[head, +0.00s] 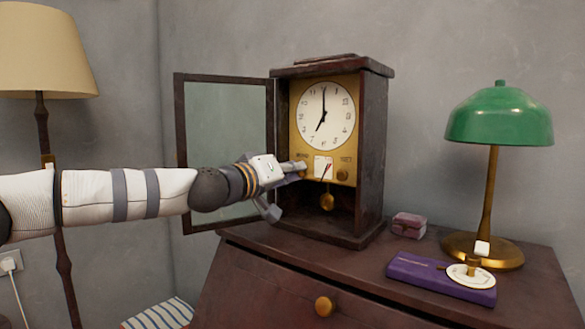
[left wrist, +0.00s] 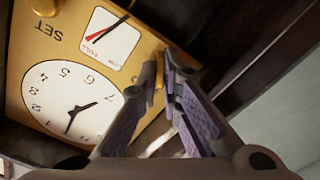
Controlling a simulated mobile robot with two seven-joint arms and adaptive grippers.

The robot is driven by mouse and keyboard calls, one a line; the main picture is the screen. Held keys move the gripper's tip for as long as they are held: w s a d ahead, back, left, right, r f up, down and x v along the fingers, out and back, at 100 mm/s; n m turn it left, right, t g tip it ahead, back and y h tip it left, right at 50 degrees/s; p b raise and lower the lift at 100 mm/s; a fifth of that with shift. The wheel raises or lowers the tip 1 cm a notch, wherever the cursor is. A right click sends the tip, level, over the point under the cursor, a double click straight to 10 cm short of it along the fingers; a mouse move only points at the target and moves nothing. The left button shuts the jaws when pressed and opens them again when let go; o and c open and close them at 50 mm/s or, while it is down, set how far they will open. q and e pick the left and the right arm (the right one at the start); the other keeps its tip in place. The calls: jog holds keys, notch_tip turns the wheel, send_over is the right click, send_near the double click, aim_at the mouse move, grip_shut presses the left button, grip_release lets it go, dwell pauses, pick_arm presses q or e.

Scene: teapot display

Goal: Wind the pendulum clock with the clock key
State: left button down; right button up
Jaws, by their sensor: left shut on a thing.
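The pendulum clock (head: 369,150) stands upright on the dresser with its glass door (head: 226,140) swung open to the left. Its dial (head: 327,116) reads about seven. A brass SET knob (head: 342,174) is right of the gauge. The brass pendulum (head: 327,202) hangs below. My left gripper (head: 299,167) is at the lower left of the clock face, its fingers shut on the clock key (left wrist: 164,111), which is mostly hidden between them. My right gripper is out of view.
A floor lamp (head: 43,50) is at far left.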

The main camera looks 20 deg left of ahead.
pick_arm(q)
jog(key=shift+d+r+m+p, duration=0.1)
jog(key=shift+m+p, duration=0.3)
jog(key=shift+m, duration=2.3)
jog(key=shift+r+m+p, duration=0.1)
jog(key=shift+m+p, duration=0.25)
jog(key=shift+m, duration=2.35)
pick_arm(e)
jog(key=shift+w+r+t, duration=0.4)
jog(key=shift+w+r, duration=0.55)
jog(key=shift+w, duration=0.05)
pick_arm(q)
jog(key=shift+f, duration=0.1)
jog(key=c, duration=1.8)
grip_release()
